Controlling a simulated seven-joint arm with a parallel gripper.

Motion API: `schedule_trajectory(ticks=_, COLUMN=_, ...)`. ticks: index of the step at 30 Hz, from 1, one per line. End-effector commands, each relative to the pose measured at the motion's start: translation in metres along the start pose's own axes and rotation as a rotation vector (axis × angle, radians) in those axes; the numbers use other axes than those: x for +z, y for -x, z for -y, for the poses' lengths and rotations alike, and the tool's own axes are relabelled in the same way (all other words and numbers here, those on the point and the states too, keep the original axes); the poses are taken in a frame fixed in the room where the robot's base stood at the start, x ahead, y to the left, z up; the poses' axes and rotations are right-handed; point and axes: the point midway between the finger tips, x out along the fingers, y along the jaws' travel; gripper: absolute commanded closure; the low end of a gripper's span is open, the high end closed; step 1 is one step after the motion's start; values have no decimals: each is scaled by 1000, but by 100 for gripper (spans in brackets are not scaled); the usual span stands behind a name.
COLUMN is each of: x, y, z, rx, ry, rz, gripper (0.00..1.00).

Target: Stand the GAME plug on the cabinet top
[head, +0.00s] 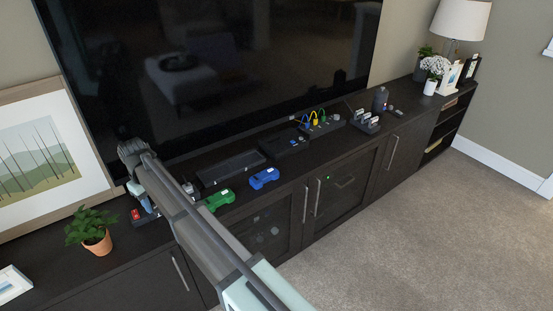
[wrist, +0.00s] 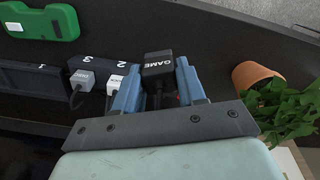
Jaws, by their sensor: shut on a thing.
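The black GAME plug (wrist: 158,66) is between the two blue fingers of my gripper (wrist: 156,84) in the wrist view, its label upside down. My gripper is shut on it, over the end of the numbered dark power strip (wrist: 30,78). I cannot tell whether the plug is seated in the strip or lifted from it. A grey DISC plug (wrist: 82,79) and a white plug (wrist: 115,82) stand beside it. In the head view my arm hides the plug and most of the strip; the strip's red switch (head: 136,214) shows. The dark cabinet top (head: 125,241) runs under everything.
A potted plant (head: 95,236) stands left of the strip. A green device (head: 218,199) and a blue one (head: 264,178) lie to the right, before a black box (head: 230,168). The television (head: 210,70) rises behind. Bare cabinet top lies around the plant.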

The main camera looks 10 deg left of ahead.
Motion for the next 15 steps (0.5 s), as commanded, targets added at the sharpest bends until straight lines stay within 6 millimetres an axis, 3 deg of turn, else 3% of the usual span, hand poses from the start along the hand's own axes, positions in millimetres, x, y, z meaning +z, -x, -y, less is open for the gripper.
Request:
schedule_trajectory(ticks=8, x=0, y=-3, z=0, rx=0, ry=19, rz=0, gripper=90)
schedule_trajectory(ticks=15, x=0, y=-32, z=0, rx=0, ry=18, rz=2, gripper=90)
